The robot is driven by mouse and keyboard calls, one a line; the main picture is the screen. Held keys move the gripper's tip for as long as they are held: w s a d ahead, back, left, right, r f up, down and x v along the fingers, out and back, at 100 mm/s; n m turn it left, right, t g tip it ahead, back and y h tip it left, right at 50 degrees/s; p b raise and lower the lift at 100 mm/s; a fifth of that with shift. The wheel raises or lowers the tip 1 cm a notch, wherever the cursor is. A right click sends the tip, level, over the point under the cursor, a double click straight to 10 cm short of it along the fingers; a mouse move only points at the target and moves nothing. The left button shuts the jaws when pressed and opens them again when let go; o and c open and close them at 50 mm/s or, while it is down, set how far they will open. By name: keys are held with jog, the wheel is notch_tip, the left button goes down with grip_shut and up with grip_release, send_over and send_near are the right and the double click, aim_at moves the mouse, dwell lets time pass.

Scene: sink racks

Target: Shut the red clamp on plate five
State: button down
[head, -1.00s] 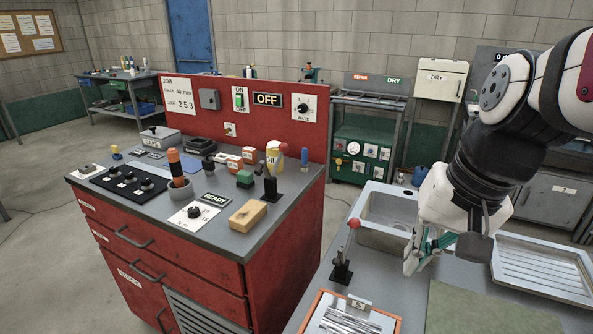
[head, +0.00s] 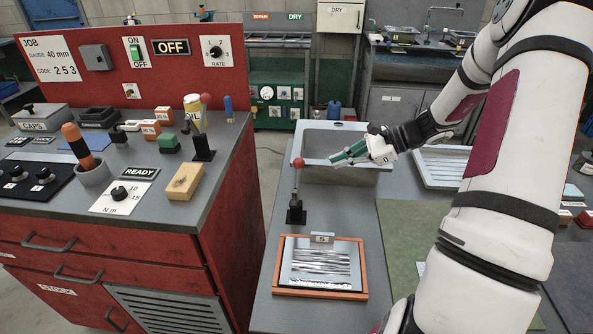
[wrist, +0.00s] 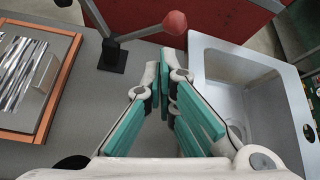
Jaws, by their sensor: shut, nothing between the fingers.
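The clamp by plate five is a grey lever (head: 296,190) standing upright from a black base (head: 296,214), with a red ball knob (head: 298,163) on top. Plate five (head: 320,266) is a streaked metal plate in an orange frame with a "5" tag (head: 322,238), just in front of the clamp. My gripper (head: 334,160) is shut and empty, to the right of the red knob at about its height in the picture. In the wrist view the fingertips (wrist: 166,62) appear just below the red knob (wrist: 174,22), apparently apart from it; the base (wrist: 113,57) is to the left.
The sink (head: 325,138) lies behind and to the right of the clamp, under my gripper. A red cabinet (head: 222,225) stands left across a gap, bearing another red-knobbed lever (head: 204,128). A green mat (head: 405,235) lies right of plate five.

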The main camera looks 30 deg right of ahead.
aim_at(297, 187)
jog(key=shift+m+t, duration=0.4)
jog(key=shift+m, duration=0.1)
jog(key=x, duration=0.3)
jog(key=d+x, duration=0.1)
jog(key=x, duration=0.2)
jog(key=f+x, duration=0.1)
jog(key=x, duration=0.3)
jog(key=shift+w+d+f, duration=0.15)
jog(key=shift+w, duration=0.1)
